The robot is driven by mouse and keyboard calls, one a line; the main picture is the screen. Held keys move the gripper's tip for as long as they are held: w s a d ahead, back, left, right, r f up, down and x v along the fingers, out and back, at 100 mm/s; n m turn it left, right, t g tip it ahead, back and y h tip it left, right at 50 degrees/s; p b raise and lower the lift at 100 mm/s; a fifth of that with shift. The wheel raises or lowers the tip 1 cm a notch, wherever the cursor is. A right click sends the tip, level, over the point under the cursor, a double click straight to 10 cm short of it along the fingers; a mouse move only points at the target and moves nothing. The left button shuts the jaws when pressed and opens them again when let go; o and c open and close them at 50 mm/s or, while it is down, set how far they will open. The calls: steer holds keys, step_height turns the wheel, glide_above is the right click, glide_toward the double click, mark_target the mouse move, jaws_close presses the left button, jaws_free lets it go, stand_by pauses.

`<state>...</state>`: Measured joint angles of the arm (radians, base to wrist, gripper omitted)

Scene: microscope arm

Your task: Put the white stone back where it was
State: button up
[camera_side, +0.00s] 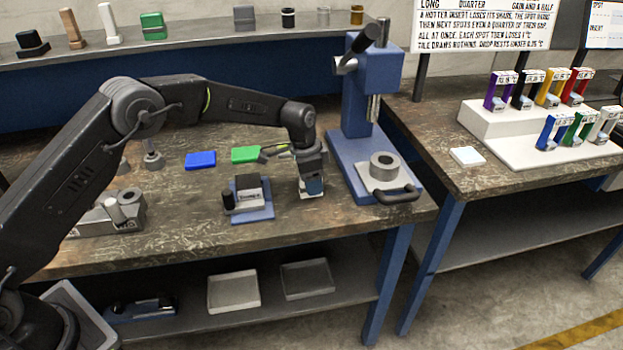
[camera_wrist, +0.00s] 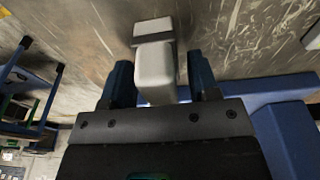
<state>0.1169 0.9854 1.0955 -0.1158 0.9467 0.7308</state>
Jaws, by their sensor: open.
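A white block with a grey band (camera_wrist: 154,66), which looks like the white stone, sits between the two dark blue fingers of my gripper (camera_wrist: 160,76) in the wrist view. The fingers are apart, one on each side, with a gap visible at the right. In the side view my gripper (camera_side: 312,184) points down at the front of the left bench, left of the blue press stand. Only a small pale part of the block (camera_side: 312,195) shows under the fingers; the rest is hidden. I cannot tell whether it touches the bench.
A small blue-based device (camera_side: 249,206) stands close left of my gripper. The blue press (camera_side: 368,120) with its grey ring stands close right. Blue (camera_side: 200,160) and green (camera_side: 245,154) blocks lie behind. A white tile (camera_side: 467,156) lies on the right bench.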

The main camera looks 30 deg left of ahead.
step_height(320, 180, up, 12)
steer(key=s+a, duration=0.1)
steer(key=shift+s+a, duration=0.15)
steer(key=shift+r, duration=0.1)
steer(key=s+a+r+n+t, duration=0.1)
steer(key=s+a+r+n, duration=0.1)
steer(key=s+r, duration=0.6)
steer(key=s+a+r+n+t, duration=0.1)
steer(key=s+a+r+n, duration=0.15)
steer(key=s+r, duration=0.5)
steer(key=s+a+f+n+t, duration=0.1)
steer(key=s+f+n, duration=0.1)
steer(key=s, duration=0.8)
steer(key=s+a+f+n+t+y, duration=0.1)
steer(key=s+f, duration=0.3)
steer(key=s, duration=0.7)
steer(key=shift+s+a+n, duration=0.3)
steer(key=shift+a+n, duration=0.1)
steer(key=shift+n, duration=0.35)
steer(key=shift+f, duration=0.1)
